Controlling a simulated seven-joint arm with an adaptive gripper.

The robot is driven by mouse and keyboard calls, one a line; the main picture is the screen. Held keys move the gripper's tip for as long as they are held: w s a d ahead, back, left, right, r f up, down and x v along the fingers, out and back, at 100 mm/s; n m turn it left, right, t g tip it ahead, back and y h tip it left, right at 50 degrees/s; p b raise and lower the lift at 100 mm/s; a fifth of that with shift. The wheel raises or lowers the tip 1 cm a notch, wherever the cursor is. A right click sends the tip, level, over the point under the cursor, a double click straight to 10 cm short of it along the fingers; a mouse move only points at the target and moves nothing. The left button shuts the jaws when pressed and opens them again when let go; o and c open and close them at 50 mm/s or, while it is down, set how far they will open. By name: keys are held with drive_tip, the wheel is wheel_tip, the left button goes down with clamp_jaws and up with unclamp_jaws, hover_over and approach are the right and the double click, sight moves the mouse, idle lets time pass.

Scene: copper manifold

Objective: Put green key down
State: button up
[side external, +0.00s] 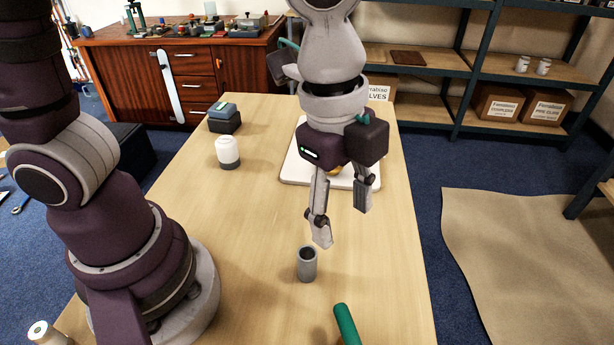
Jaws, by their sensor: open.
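A green rod-like piece (346,325), likely the green key, shows at the bottom edge of the side external view, to the right of my arm's base. Its lower end is cut off by the frame, so I cannot tell how it rests. My gripper (342,223) points down over the wooden table, its two fingers apart with nothing between them. It is beyond the green piece and apart from it.
A grey open cylinder (307,264) stands on the table (250,290) just below my gripper. A white board (290,170) with something orange-yellow on it lies behind the gripper, partly hidden. A white jar (228,150) and a dark box (224,124) stand at the left.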

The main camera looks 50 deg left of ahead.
drive_tip(key=s+a+r+n+t, duration=0.1)
drive_tip(key=a+n+t, duration=0.1)
drive_tip(key=a+n, duration=0.5)
drive_tip(key=s+a+r+n+t+y, duration=0.1)
drive_tip(key=a+r+n+t, duration=0.1)
drive_tip(key=a+n, duration=0.6)
drive_tip(key=shift+r+n, duration=0.3)
drive_tip(key=shift+n, duration=0.6)
